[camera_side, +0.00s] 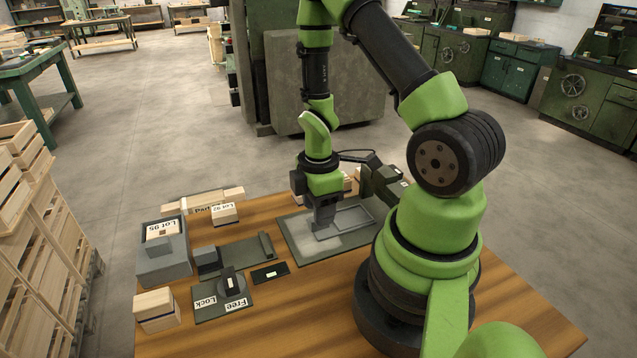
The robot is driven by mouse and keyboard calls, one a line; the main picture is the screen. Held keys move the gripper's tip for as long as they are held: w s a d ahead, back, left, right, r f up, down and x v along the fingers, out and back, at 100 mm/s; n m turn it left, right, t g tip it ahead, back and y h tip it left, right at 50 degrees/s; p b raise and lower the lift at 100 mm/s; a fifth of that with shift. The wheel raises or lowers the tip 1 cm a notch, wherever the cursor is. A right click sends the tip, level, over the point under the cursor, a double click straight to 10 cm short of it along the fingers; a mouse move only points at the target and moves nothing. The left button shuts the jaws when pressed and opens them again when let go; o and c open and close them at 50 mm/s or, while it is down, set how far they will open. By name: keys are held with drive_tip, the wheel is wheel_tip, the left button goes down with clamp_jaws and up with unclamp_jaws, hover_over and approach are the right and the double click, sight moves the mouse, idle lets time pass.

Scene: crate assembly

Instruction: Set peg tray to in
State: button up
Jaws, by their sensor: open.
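My gripper (325,228) points down over a flat grey tray-like panel (300,249) with a pale raised frame, on the wooden table. The sensed gap between its fingers is hard to make out from this angle, and I see nothing held in it. I cannot tell whether the fingertips touch the panel or a small grey piece at its surface. No label here reads peg tray, so I cannot tell for sure that this panel is it. A dark green base (240,254) with a dark block (207,261) at its left end lies left of the panel.
A knob (232,284) sits on a plate marked Lock and Free. A grey box (163,268) labelled Lot 95 stands at the left, with wooden blocks (155,309) near it. A block labelled Lot 92 (225,214) lies behind. The front of the wooden table (270,330) is clear.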

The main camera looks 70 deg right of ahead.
wheel_tip(320, 180, up, 7)
drive_tip(key=shift+r, duration=0.2)
idle(0.4)
